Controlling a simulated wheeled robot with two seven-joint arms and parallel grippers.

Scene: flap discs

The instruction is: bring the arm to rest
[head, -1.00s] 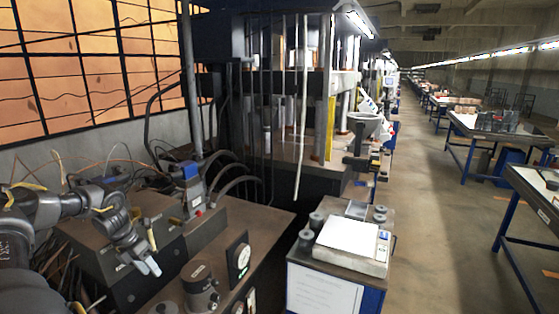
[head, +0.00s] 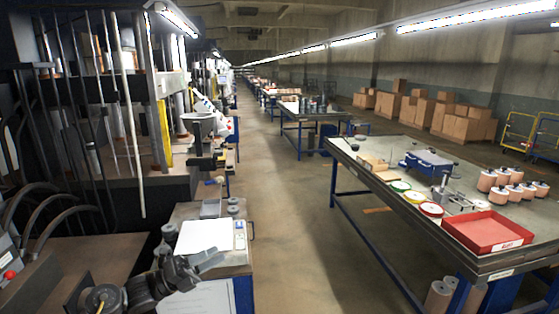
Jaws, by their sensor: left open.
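My left gripper (head: 208,262) shows at the lower left of the head view, its dark arm coming up from the bottom edge. My right gripper is not in view.
A long table (head: 375,152) at right carries a red tray (head: 487,232), ringed discs (head: 431,209), several copper-coloured cylinders (head: 499,196) and a blue vise-like tool (head: 428,161). Machinery with hoses (head: 40,215) stands at left. The aisle floor (head: 305,230) between is clear.

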